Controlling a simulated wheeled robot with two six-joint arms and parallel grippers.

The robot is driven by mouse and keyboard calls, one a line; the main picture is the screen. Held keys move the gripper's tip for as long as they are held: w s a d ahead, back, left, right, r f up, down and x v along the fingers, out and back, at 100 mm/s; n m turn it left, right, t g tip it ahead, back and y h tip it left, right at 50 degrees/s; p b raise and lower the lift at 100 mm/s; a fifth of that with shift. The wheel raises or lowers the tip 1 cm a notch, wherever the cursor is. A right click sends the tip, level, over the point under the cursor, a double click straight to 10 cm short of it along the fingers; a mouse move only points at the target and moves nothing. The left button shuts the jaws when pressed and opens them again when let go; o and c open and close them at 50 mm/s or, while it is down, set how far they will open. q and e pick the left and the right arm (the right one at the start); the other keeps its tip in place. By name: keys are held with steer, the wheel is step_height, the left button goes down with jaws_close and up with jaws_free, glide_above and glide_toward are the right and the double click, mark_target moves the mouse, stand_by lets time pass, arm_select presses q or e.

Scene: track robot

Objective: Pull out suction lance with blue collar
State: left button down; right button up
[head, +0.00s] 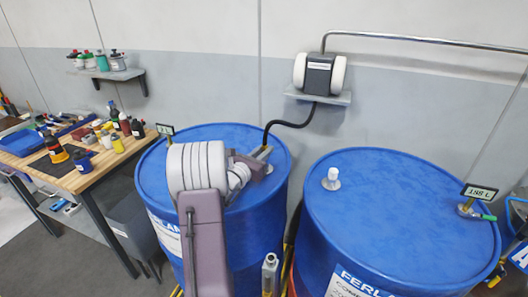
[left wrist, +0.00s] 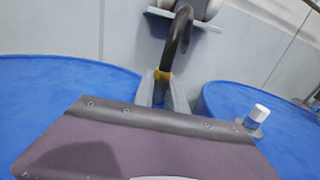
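A black hose (head: 291,124) curves down from the wall pump to the top of the left blue drum (head: 215,133). In the left wrist view the hose (left wrist: 179,38) ends in a yellowish fitting (left wrist: 162,75). My left gripper (head: 264,152) is over the right rear of this drum's lid. In the left wrist view its grey fingers (left wrist: 161,88) stand on either side of the fitting; whether they press on it is unclear. No blue collar can be made out; the lance below the fitting is hidden by my gripper. My right gripper is not in view.
The wall pump (head: 319,75) sits on a small shelf with a metal pipe (head: 420,40) above. The right blue drum (head: 400,215) carries a white cap (head: 332,178) and a "198 L" sign (head: 480,191). A grey post (head: 270,262) stands between the drums. A cluttered workbench (head: 95,177) is left.

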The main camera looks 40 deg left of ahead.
arm_select(q)
steer(key=shift+r, duration=0.4)
stand_by(0.4)
steer(key=shift+r+p, duration=1.65)
steer(key=shift+r, duration=0.8)
